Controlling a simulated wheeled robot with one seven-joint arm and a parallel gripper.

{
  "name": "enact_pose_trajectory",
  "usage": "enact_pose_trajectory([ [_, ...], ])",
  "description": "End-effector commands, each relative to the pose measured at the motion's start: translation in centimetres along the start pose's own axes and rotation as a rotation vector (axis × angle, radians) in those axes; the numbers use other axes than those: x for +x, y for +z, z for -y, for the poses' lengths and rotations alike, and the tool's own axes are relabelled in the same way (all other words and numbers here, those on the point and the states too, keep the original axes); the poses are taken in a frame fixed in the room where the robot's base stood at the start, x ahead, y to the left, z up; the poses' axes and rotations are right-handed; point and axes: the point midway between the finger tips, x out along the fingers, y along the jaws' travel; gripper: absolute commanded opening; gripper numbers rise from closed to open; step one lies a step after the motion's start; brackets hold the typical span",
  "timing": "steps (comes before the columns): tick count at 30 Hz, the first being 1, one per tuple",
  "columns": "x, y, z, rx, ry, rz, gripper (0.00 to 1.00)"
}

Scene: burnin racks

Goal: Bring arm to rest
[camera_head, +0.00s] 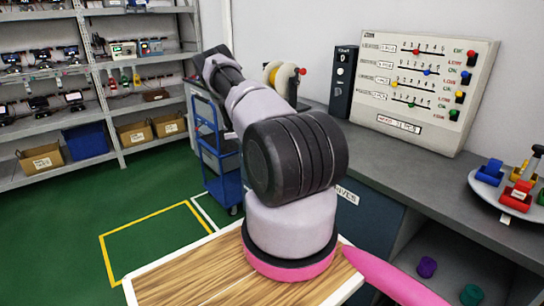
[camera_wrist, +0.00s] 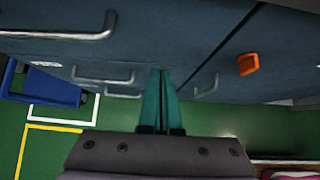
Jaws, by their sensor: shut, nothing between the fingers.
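My arm rises from its base at the front middle of the head view and reaches away toward the back, beside the grey bench. My gripper is hidden behind the arm in the head view. In the wrist view my gripper (camera_wrist: 160,98) shows two green fingers pressed together with nothing between them. The fingers point at dark drawer fronts (camera_wrist: 60,62) with metal handles. I cannot tell whether the fingertips touch the drawers.
A grey bench (camera_head: 390,160) with a sloped panel (camera_head: 425,88) stands at the right. A blue cart (camera_head: 222,160) is behind my arm. Shelves (camera_head: 92,70) line the left wall. Green floor (camera_head: 60,220) at the left is clear. An orange object (camera_wrist: 248,64) is by the drawers.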

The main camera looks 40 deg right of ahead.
Motion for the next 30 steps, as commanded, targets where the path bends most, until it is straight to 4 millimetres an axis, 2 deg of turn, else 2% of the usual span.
enact_pose_trajectory([
  [1, -1.4, -0.1, -0.1, -0.002, 0.002, -0.001, 0.0],
  [3, -2.9, -0.2, -0.1, -0.002, 0.001, -0.002, 0.0],
  [9, -6.0, -0.3, -0.1, -0.002, 0.001, -0.003, 0.0],
  [13, -6.8, -0.2, 0.0, -0.001, 0.0, -0.003, 0.0],
  [20, -7.2, -0.2, -0.1, 0.005, 0.001, -0.005, 0.0],
  [22, -8.1, 0.3, -0.2, 0.033, 0.002, -0.011, 0.0],
  [26, -12.2, 2.5, -0.5, 0.178, 0.008, -0.049, 0.0],
  [30, -19.2, 5.6, 0.0, 0.422, 0.007, -0.124, 0.0],
])
